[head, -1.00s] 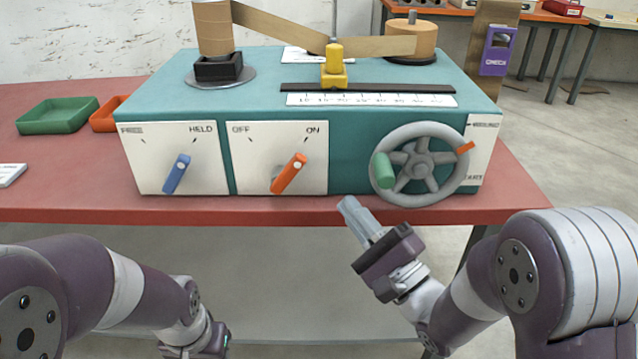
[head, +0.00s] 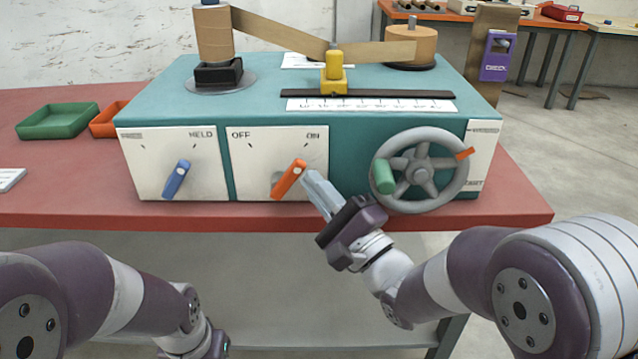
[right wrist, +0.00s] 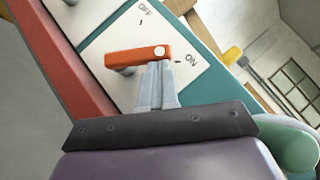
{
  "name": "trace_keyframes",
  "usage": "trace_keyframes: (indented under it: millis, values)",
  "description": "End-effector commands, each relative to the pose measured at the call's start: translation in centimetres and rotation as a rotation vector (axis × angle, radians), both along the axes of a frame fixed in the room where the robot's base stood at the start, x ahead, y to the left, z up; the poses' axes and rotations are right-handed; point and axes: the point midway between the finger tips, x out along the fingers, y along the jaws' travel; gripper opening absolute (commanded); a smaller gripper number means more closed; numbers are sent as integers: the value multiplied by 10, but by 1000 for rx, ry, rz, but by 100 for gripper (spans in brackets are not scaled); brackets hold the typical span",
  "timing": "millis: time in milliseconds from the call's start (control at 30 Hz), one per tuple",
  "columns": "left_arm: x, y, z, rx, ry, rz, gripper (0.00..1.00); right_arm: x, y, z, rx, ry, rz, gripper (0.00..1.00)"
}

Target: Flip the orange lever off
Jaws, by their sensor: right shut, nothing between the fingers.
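The orange lever (head: 289,180) sits on a white panel (head: 254,158) marked OFF at left and ON at right, on the front of a teal machine. Its tip leans up and right, toward ON. My right gripper (head: 312,178) is shut and empty, its fingertips just right of the lever's upper part. In the right wrist view the lever (right wrist: 138,56) lies right at the fingertips (right wrist: 157,66); I cannot tell whether they touch. My left arm (head: 110,290) is low at the left; its fingers are not visible.
A blue lever (head: 176,179) is on the panel to the left. A grey handwheel (head: 452,185) with a green knob (head: 383,177) is close to the right of my right gripper. The red table's front edge (head: 90,219) runs below the machine.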

Motion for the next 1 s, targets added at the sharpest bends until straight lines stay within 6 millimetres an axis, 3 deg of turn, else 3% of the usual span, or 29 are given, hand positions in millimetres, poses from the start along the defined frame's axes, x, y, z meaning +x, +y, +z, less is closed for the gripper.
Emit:
trace_keyframes:
  millis: [33,133,567,1000]
  values:
    - [0,0,17,0,-1,0,43,0,0,13,-29,-1,-2,0]
    - [0,0,33,0,-1,0,43,0,3,19,-85,-1,-1,0]
    - [0,0,30,0,0,0,43,-2,4,13,-84,-1,0,0]
    - [0,0,40,0,-1,0,43,-65,-53,-16,-84,2,-4,0]
